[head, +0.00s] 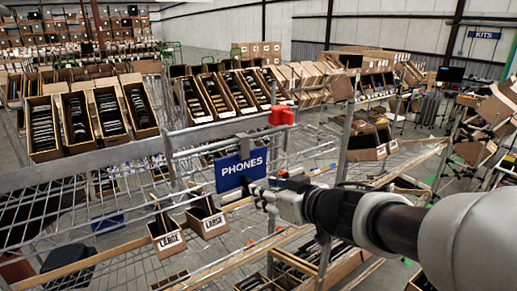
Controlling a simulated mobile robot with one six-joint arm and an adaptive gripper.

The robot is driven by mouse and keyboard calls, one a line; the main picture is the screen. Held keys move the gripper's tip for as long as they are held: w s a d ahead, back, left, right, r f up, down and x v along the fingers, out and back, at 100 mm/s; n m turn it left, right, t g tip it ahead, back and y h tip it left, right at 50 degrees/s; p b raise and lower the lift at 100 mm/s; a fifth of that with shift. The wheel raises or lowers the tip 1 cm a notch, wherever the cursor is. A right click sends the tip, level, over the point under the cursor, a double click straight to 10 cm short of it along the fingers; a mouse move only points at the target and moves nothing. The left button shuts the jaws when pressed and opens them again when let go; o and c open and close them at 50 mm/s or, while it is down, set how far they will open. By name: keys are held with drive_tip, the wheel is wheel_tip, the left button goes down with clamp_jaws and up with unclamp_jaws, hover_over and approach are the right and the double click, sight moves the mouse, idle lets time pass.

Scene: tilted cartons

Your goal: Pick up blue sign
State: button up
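The blue sign (236,170) with white "PHONES" lettering is near the middle of the head view, in front of the wire rack. It is upright and slightly tilted, with its right edge higher. My arm reaches in from the lower right. My gripper (254,189) is at the sign's lower right edge, touching it or very close. The fingers are small and partly overlap the sign's edge, so I cannot tell whether they are closed on it.
A metal wire rack (90,165) with rails surrounds the sign. A red clamp-like piece (281,116) sits above it. Tilted cartons (108,115) line the shelf behind, and two "LARGE" cartons (207,217) are below. A blue "KITS" sign (484,35) hangs far right.

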sight(245, 163)
drive_tip(key=b+x, duration=0.1)
drive_tip(key=x, duration=0.6)
drive_tip(key=shift+w+a+r, duration=0.15)
drive_tip(key=shift+a, duration=0.15)
clamp_jaws()
idle(0.4)
